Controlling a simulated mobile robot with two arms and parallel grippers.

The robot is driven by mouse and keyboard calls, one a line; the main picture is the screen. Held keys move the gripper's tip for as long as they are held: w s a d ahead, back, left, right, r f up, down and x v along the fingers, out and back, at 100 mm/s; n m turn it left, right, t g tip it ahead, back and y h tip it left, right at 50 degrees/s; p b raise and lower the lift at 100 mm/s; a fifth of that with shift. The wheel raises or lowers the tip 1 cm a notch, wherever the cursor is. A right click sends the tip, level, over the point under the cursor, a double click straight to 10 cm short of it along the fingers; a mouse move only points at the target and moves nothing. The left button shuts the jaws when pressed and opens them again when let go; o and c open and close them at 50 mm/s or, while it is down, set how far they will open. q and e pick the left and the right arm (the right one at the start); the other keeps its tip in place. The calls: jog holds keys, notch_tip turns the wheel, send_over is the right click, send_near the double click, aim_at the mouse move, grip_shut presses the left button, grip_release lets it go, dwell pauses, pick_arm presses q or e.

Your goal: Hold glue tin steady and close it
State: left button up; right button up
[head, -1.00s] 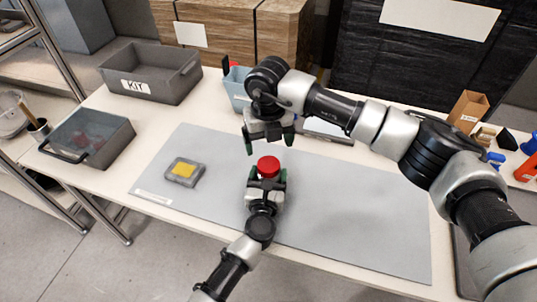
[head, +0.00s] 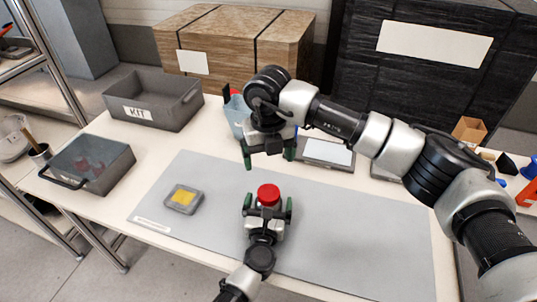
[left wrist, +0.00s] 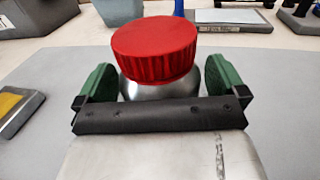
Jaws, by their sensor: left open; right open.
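The glue tin (left wrist: 160,82) is a silver metal can with a ribbed red cap (left wrist: 155,48) on top; the cap also shows in the head view (head: 269,194). It stands upright on the grey mat (head: 350,220). My left gripper (head: 267,208) is open, its green fingers on either side of the tin, with small gaps showing in the left wrist view (left wrist: 160,85). My right gripper (head: 269,160) is open and empty, pointing down above the mat, beyond the tin and apart from it. The tin's lower body is hidden by my left gripper.
A grey box with a yellow pad (head: 184,198) lies on the mat at the left. A KIT bin (head: 160,112) and a lidded clear-topped bin (head: 75,178) stand at the left. A blue container (head: 236,112) stands behind my right gripper. The mat's right side is clear.

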pick_arm(q)
jog(key=s, duration=0.3)
jog(key=s+a+b, duration=0.1)
jog(key=s, duration=0.6)
jog(key=shift+s+a, duration=0.25)
jog(key=shift+s, duration=0.1)
